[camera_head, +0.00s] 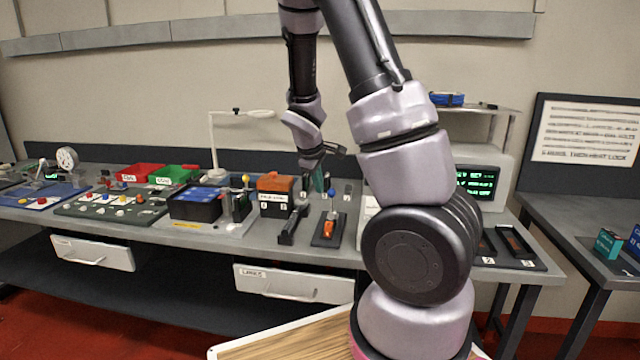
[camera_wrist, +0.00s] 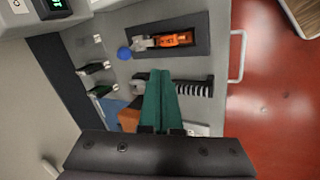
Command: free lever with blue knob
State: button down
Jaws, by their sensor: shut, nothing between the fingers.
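The lever's blue knob (camera_head: 331,192) stands above a dark base plate (camera_head: 318,241) on the bench, with an orange piece (camera_head: 329,229) near its front end. My gripper (camera_head: 319,184) is above the bench, just left of and behind the knob in the head view. Its green fingers (camera_wrist: 166,78) are together and empty, below the knob in the wrist view and apart from it. How the orange piece joins the lever is unclear.
An orange-topped box (camera_head: 273,195) stands to the left. A lever with a yellow knob (camera_head: 246,179) stands farther left. A monitor (camera_head: 478,181) is at the right.

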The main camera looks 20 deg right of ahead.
aim_at(328, 192)
jog(key=w+d+f, duration=0.1)
jog(key=f, duration=0.1)
jog(key=w+d+f, duration=0.1)
jog(key=f, duration=0.1)
jog(key=w+d+f, duration=0.2)
jog(key=shift+w+d+r, duration=0.1)
jog(key=shift+w+d, duration=0.45)
jog(key=shift+w+d+r, duration=0.1)
